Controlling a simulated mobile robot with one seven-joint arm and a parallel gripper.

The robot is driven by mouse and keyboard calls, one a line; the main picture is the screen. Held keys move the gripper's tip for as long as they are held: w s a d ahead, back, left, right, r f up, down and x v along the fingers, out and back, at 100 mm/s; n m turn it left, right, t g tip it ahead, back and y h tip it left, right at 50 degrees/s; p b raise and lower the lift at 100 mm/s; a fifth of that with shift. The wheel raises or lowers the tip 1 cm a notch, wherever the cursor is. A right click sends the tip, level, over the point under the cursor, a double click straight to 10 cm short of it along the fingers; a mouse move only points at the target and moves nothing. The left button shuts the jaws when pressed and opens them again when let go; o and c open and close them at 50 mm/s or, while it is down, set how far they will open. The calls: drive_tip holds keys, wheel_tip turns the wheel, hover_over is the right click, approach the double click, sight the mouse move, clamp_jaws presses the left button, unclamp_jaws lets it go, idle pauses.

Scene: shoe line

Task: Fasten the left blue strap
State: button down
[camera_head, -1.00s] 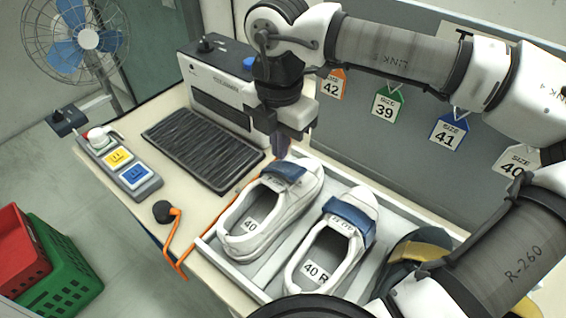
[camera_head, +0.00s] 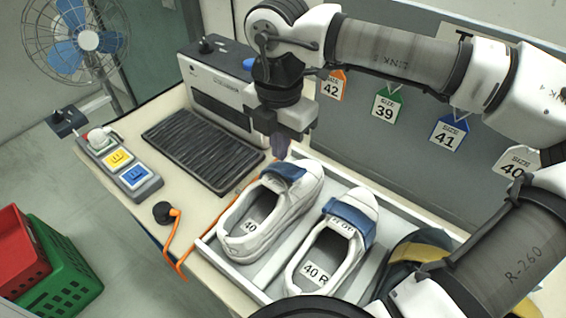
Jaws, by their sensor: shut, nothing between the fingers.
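The left white shoe (camera_head: 272,207) lies in a grey tray (camera_head: 216,256), with a "40" label inside it. Its blue strap (camera_head: 289,171) lies across the upper near the toe; I cannot tell whether its end is pressed down. The right white shoe (camera_head: 333,247), labelled "40 R", has its own blue strap (camera_head: 348,220). My gripper (camera_head: 279,150) is shut and empty, pointing down just above and beyond the left shoe's strap. A small gap appears between the fingertips and the strap.
A dark ribbed conveyor or mat (camera_head: 203,150) and a grey machine (camera_head: 217,88) stand left of the tray. An orange cable (camera_head: 172,240) runs along the tray's left side. A button box (camera_head: 125,165) sits at the table's left. A dark-and-yellow shoe (camera_head: 420,258) is right, partly hidden by my arm.

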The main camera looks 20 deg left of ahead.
sight(280, 165)
drive_tip(key=shift+f, duration=0.1)
idle(0.6)
drive_tip(key=shift+f+b, duration=1.65)
drive_tip(key=shift+b, duration=0.15)
drive_tip(key=shift+r, duration=0.15)
wheel_tip(280, 165, up, 9)
drive_tip(key=p, duration=0.5)
